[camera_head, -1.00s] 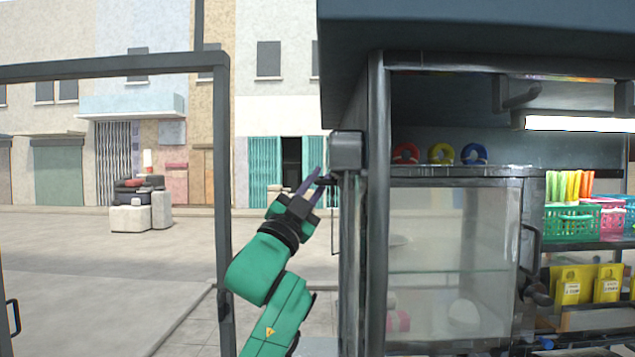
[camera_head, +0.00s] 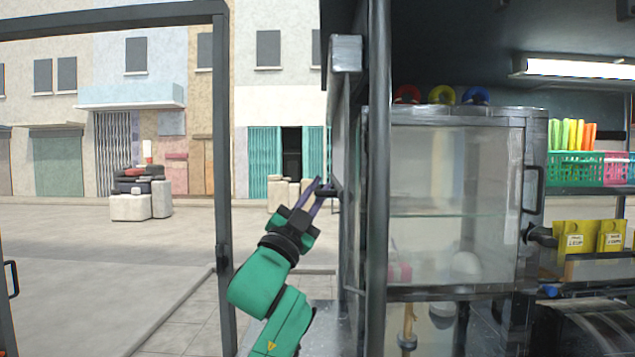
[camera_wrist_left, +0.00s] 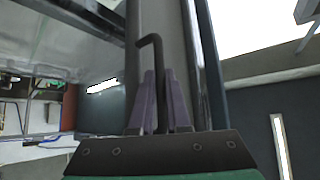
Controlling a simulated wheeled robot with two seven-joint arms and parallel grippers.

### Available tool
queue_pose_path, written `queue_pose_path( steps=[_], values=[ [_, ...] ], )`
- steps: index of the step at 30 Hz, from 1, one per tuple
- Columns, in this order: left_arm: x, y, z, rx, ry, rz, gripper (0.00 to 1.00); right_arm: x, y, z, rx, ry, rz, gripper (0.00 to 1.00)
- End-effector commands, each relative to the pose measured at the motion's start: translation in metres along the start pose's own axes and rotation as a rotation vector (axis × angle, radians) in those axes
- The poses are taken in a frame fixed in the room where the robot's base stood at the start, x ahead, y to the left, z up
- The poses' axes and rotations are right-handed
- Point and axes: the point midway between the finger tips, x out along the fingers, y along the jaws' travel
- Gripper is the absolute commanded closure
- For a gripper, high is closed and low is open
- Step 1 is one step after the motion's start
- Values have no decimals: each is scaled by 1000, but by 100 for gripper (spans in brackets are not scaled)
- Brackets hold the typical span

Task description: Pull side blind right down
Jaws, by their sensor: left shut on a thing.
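The housing of the right side blind (camera_head: 346,52) shows at the upper middle in the head view, beside the stall's dark post. A greyish strip under it may be the blind seen edge-on; I cannot tell for sure. My left gripper (camera_head: 320,188) is well below the housing, at the left side of the stall. Its purple fingers are shut on a thin dark handle (camera_head: 330,193). In the left wrist view the bent black handle (camera_wrist_left: 154,70) stands between the two fingers (camera_wrist_left: 158,100). My right gripper is not in view.
A glass cabinet (camera_head: 450,190) stands right of the dark post (camera_head: 377,150). A dark frame (camera_head: 222,150) stands to the left. Baskets (camera_head: 575,165) and yellow packs (camera_head: 590,238) are at the right. Open pavement lies between the frame and the stall.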

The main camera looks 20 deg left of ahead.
Motion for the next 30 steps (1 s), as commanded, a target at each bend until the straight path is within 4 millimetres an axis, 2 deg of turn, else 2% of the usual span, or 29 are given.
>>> queue_pose_path(
  steps=[1,6,10,16,28,29,30],
  values=[
    [-17,17,17,-1,0,2,100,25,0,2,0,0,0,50],
    [-41,41,41,-1,0,1,100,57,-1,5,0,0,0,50],
    [-54,53,54,-1,0,0,100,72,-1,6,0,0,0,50],
    [-63,61,63,-1,1,0,100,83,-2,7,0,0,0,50],
    [-64,65,66,-1,-5,6,100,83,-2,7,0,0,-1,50],
    [-64,65,66,-1,-6,6,81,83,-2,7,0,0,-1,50],
    [-64,65,66,-1,-6,6,73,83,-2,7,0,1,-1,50]
  ],
)
